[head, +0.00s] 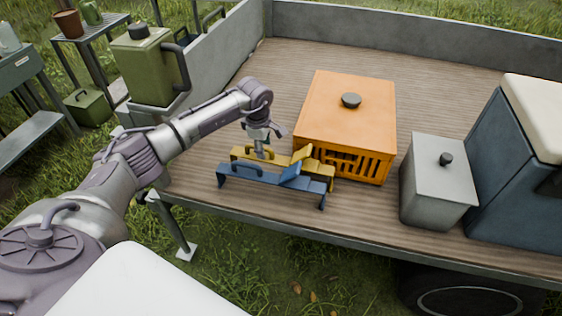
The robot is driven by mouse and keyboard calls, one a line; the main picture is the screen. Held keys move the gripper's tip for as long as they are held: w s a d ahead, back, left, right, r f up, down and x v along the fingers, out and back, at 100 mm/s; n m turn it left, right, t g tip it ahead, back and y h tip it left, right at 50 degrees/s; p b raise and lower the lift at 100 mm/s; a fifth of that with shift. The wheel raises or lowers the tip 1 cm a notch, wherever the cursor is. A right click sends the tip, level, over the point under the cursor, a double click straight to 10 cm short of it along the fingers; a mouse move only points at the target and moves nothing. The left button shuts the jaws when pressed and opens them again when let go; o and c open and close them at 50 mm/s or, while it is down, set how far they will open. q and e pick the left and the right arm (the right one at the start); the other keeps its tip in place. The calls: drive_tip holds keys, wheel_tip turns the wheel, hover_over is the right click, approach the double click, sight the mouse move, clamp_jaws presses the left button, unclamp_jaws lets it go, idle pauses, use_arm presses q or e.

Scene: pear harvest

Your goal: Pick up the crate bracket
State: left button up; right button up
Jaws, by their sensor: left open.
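Two brackets with handles lie side by side on the plank bed of a trailer in the head view. The yellow bracket (318,166) is behind, partly hidden by the blue one. The blue bracket (265,178) is nearer the front edge of the bed and has a raised, tilted plate toward its right end. My left gripper (260,151) points down at the left part of the yellow bracket, by its handle. It is open; whether it touches the handle I cannot tell. My right gripper is not in view.
An orange slatted crate (348,110) with a lid knob stands right behind the brackets. A grey lidded box (437,185) and a blue cooler (515,165) stand to the right. An olive canister (150,68) stands at the left. The bed (440,75) behind the crate is clear.

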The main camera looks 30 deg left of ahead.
use_arm(q)
drive_tip(key=shift+w+f, duration=0.25)
drive_tip(key=shift+f, duration=0.75)
clamp_jaws()
drive_tip(key=shift+r, duration=0.1)
